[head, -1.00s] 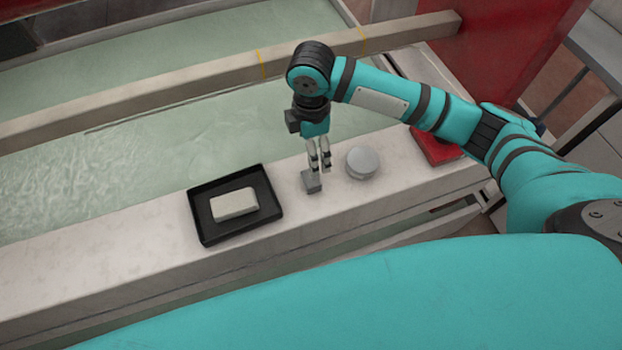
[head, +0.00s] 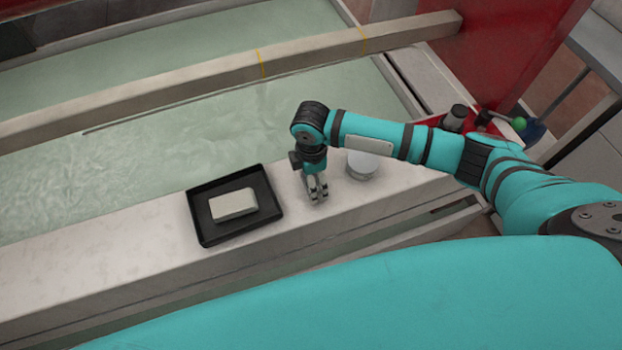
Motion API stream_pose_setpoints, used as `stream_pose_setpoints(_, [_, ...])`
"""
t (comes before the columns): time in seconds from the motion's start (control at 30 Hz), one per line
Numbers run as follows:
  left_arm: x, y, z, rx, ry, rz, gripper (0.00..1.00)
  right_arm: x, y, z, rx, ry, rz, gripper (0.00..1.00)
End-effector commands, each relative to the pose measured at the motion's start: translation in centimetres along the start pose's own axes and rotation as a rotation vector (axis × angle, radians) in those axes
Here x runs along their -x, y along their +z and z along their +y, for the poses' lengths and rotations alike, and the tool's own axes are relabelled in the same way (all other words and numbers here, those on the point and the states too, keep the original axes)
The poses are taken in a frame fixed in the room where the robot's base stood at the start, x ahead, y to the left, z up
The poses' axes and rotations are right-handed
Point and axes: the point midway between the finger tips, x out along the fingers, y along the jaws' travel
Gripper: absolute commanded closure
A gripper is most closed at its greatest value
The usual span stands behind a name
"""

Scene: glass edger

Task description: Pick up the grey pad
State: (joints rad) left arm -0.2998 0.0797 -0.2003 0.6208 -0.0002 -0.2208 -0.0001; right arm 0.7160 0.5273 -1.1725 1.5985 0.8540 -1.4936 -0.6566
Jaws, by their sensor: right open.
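The grey pad (head: 311,184), a small grey block, is on the pale ledge between the black tray and the round grey disc. My right gripper (head: 317,195) points down at it from above. Its jaws are open, with the fingers low at the pad and covering most of it. I cannot tell whether they touch it. My left gripper is not in view.
A black tray (head: 205,236) holding an off-white block (head: 233,205) lies to the left. The round disc (head: 362,168) is close on the right, partly behind my arm. Green water-like surface (head: 130,170) lies behind the ledge. The ledge's left part is clear.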

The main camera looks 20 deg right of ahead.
Motion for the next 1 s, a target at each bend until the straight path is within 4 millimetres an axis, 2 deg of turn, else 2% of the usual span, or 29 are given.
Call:
stream_pose_setpoints(0.17, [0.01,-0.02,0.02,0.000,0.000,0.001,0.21,0.01,-0.02,0.00,0.001,0.000,0.000,0.15])
stream_pose_setpoints(0.5, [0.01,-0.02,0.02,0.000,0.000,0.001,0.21,0.05,-0.01,0.01,0.000,0.000,0.000,0.60])
stream_pose_setpoints(0.83, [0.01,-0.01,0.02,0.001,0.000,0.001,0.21,0.09,0.00,0.02,0.000,0.000,0.000,0.61])
stream_pose_setpoints(1.0, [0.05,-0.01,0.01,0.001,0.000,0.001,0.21,0.78,0.01,0.07,0.000,0.001,0.000,0.61])
